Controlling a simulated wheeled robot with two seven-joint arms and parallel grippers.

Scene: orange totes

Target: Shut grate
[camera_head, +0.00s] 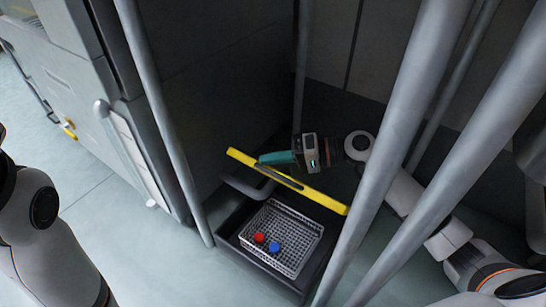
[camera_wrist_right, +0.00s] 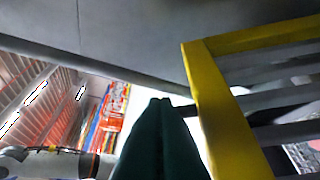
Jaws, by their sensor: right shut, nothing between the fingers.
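The grate has a yellow frame (camera_head: 325,200) and stands raised, seen nearly edge-on, over the back of a dark tray in the head view. In the right wrist view its yellow frame (camera_wrist_right: 222,118) and grey bars fill the right side. My right gripper (camera_head: 264,158), with teal fingers, is shut and empty just behind the grate's upper edge. In the wrist view its closed fingers (camera_wrist_right: 160,103) point up, left of the yellow frame. I cannot tell whether they touch it. My left arm shows at the left edge, but its gripper is out of view.
A wire basket (camera_head: 307,240) with a red piece (camera_head: 259,238) and a blue piece (camera_head: 276,247) sits in the dark tray (camera_head: 236,241) below the grate. Grey posts (camera_head: 160,110) stand on both sides. A grey cabinet is at the left. Open floor (camera_head: 150,260) lies front left.

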